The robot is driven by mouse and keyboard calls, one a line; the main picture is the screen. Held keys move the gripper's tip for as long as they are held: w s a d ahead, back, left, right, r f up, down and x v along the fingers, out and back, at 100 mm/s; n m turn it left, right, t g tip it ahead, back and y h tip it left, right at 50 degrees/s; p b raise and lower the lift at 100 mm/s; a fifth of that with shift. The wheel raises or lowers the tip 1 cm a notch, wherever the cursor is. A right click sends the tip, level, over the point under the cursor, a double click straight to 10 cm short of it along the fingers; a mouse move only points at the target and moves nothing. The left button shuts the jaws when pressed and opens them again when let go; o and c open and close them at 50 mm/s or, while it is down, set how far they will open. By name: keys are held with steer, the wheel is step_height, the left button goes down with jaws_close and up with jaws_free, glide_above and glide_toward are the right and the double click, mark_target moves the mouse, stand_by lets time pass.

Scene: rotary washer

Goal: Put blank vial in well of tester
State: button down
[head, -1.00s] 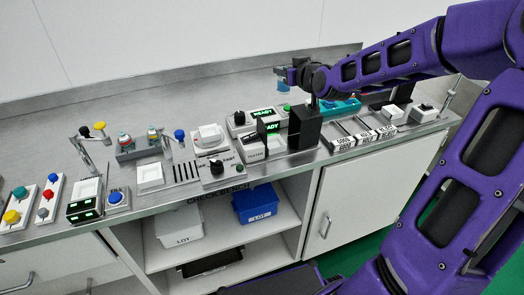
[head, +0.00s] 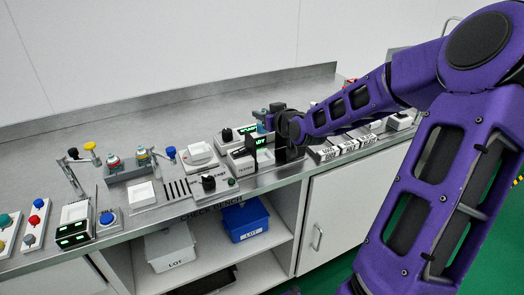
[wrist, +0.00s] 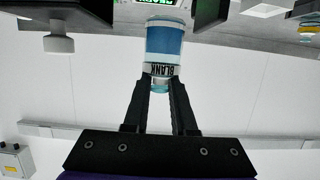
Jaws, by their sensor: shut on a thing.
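The blank vial (wrist: 165,42) is blue with a white band reading BLANK and fills the top middle of the wrist view. My gripper (wrist: 162,80) is shut on its lower part as pictured. In the head view my gripper (head: 280,120) is above the back right of the bench, with the blue vial (head: 262,115) at its left, apart from the bench top. The tester (head: 243,166), a pale box with a label on its front, is below and left of the gripper. Its well cannot be made out.
A black upright panel (head: 265,142) and a dark block (head: 288,152) stand close to the tester. A unit with a green display (head: 247,131) is behind it. Labelled racks (head: 345,149) lie to the right. A knob box (head: 209,186) is at the left. The back of the bench is clear.

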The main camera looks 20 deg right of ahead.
step_height(320, 180, down, 10)
steer(key=shift+b, duration=0.95)
steer(key=shift+f, duration=0.1)
steer(key=c, duration=1.2)
jaws_free()
steer(key=shift+f, duration=0.1)
steer(key=shift+o, duration=1)
steer(key=shift+r, duration=0.25)
steer(key=p+v, duration=0.2)
steer(key=v, duration=1)
steer(key=shift+p, duration=0.4)
